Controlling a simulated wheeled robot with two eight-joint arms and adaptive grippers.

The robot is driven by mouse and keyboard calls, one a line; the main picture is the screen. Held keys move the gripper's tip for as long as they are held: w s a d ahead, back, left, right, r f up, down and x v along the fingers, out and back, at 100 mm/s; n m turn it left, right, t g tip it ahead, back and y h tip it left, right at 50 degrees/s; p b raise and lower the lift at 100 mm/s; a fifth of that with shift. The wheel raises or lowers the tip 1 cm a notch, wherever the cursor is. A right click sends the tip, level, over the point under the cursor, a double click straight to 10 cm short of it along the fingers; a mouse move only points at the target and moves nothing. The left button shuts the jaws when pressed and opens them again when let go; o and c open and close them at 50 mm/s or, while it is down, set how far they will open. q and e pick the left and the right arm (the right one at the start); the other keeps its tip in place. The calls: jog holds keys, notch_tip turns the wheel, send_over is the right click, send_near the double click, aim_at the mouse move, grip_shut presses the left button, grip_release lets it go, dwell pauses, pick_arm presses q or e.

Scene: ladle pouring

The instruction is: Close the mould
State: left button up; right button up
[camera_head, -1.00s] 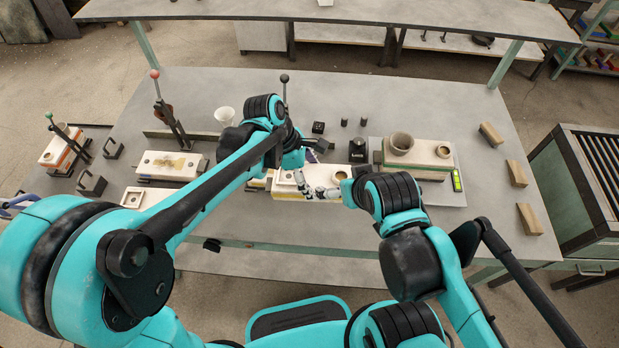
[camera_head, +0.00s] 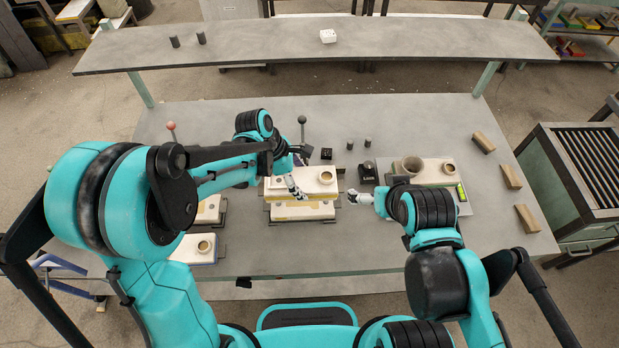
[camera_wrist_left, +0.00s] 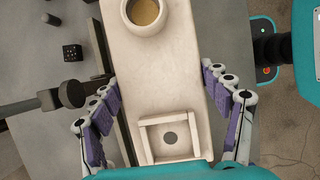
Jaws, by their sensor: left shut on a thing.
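The upper mould half (camera_head: 318,174), a pale block with a round cup, is between the fingers of my left gripper (camera_head: 293,172) in the head view. In the left wrist view the fingers (camera_wrist_left: 168,112) lie on both sides of this pale block (camera_wrist_left: 172,85), with its cup at the top and a square recess near the palm. The lower mould half (camera_head: 303,211) lies below it in the head view, largely covered. I cannot tell whether the two halves touch. My right gripper (camera_head: 358,197) is right of the mould, apart from it; its jaw opening is unclear.
A tray (camera_head: 462,207) with another pale block (camera_head: 438,174) and a grey cup (camera_head: 410,166) stands on the right. More pale blocks (camera_head: 190,250) lie on the left, partly behind my left arm. Wooden blocks (camera_head: 512,176) line the right edge. A dark cube (camera_head: 326,154) stands behind the mould.

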pick_arm(q)
jog(key=shift+s+d+f+b, duration=0.1)
jog(key=shift+d+f+b, duration=0.1)
jog(key=shift+f+b, duration=0.45)
notch_tip(320, 180, down, 2)
jog(key=shift+a+f+b, duration=0.1)
jog(key=shift+b, duration=0.55)
jog(key=shift+f+b, duration=1.35)
jog(key=shift+f, duration=0.7)
jog(key=shift+f+b, duration=0.5)
jog(key=shift+b, duration=0.2)
jog(key=o, duration=1.9)
